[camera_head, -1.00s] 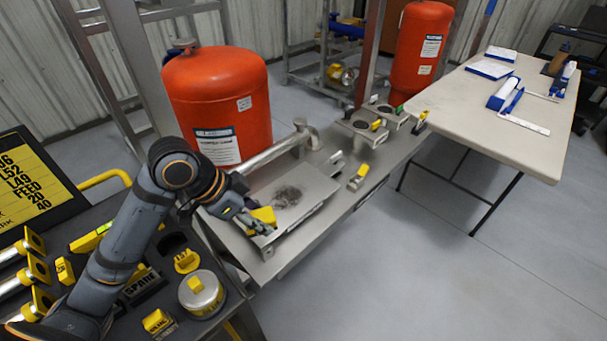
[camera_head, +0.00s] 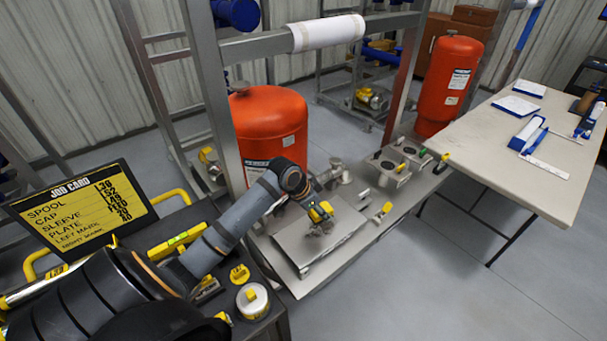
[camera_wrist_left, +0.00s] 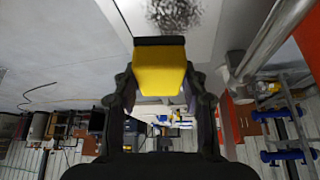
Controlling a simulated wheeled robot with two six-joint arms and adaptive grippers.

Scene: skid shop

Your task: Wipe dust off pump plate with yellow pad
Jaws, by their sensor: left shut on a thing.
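My left gripper (camera_head: 318,213) is shut on the yellow pad (camera_head: 321,210), over the far part of the pump plate (camera_head: 306,247). The plate is a flat grey metal sheet on the skid. In the left wrist view the pad (camera_wrist_left: 160,70) sits between both fingers. A dark, speckled dust patch (camera_wrist_left: 174,14) shows on the plate just beyond the pad. I cannot tell whether the pad touches the plate. My right gripper is not in view.
A red tank (camera_head: 270,125) and an upright steel post (camera_head: 219,100) stand behind the plate. A metal pipe (camera_wrist_left: 268,40) runs close beside the plate. A pale table (camera_head: 540,165) is at right.

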